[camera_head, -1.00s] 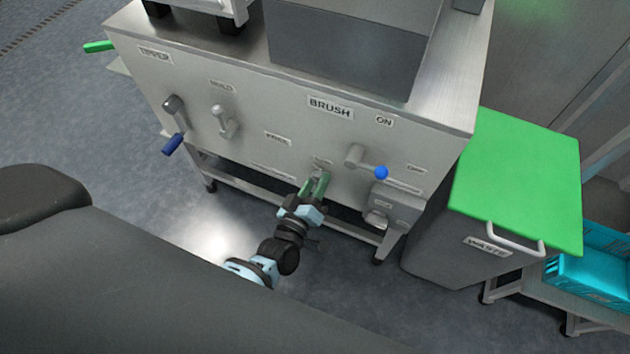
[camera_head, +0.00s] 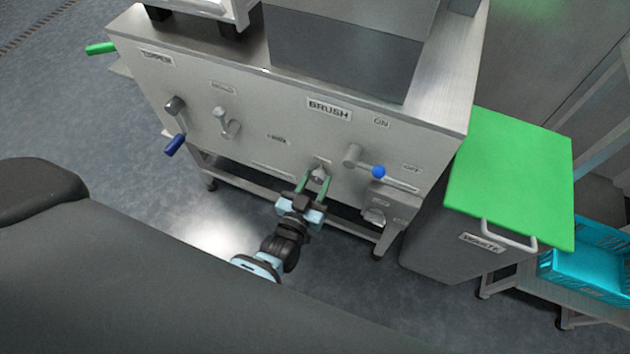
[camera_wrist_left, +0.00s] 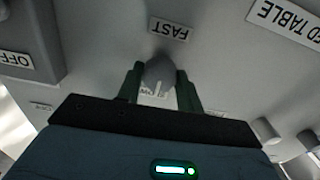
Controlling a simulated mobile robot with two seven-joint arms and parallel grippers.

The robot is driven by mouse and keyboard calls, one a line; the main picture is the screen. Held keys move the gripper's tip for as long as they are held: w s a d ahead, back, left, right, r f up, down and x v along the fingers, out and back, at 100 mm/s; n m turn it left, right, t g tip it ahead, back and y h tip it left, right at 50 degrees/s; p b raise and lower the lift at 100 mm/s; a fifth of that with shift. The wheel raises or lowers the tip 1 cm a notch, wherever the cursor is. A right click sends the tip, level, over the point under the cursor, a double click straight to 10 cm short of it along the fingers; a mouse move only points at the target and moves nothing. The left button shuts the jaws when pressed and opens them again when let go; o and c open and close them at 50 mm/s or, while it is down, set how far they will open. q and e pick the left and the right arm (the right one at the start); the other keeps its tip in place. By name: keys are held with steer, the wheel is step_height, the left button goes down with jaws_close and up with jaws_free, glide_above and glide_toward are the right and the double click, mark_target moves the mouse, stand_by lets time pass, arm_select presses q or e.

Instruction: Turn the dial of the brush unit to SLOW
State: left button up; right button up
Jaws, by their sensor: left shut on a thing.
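The brush unit's dial (camera_head: 318,176) is a small grey knob low on the steel front panel, under a small label. In the left wrist view the dial (camera_wrist_left: 160,72) sits between the green fingers, with a pale mark on its face. A FAST label (camera_wrist_left: 170,30) is just above it in that view; I see no readable SLOW label. My left gripper (camera_head: 315,184) is shut on the dial, one finger on each side; it also shows in the left wrist view (camera_wrist_left: 160,88). My right gripper is not in view.
The BRUSH label (camera_head: 329,109) is above the dial. A blue-ended lever (camera_head: 366,164) is close on the right, and a grey box (camera_head: 385,201) is below it. A green-lidded waste bin (camera_head: 515,175) stands to the right. Open floor lies to the left.

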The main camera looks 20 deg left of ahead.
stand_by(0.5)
arm_select(q)
steer(key=o, duration=1)
steer(key=shift+s, duration=0.1)
steer(key=s+p, duration=0.1)
steer(key=s, duration=0.6)
steer(key=shift+s+a, duration=0.15)
steer(key=shift+s, duration=0.15)
steer(key=shift+s, duration=0.1)
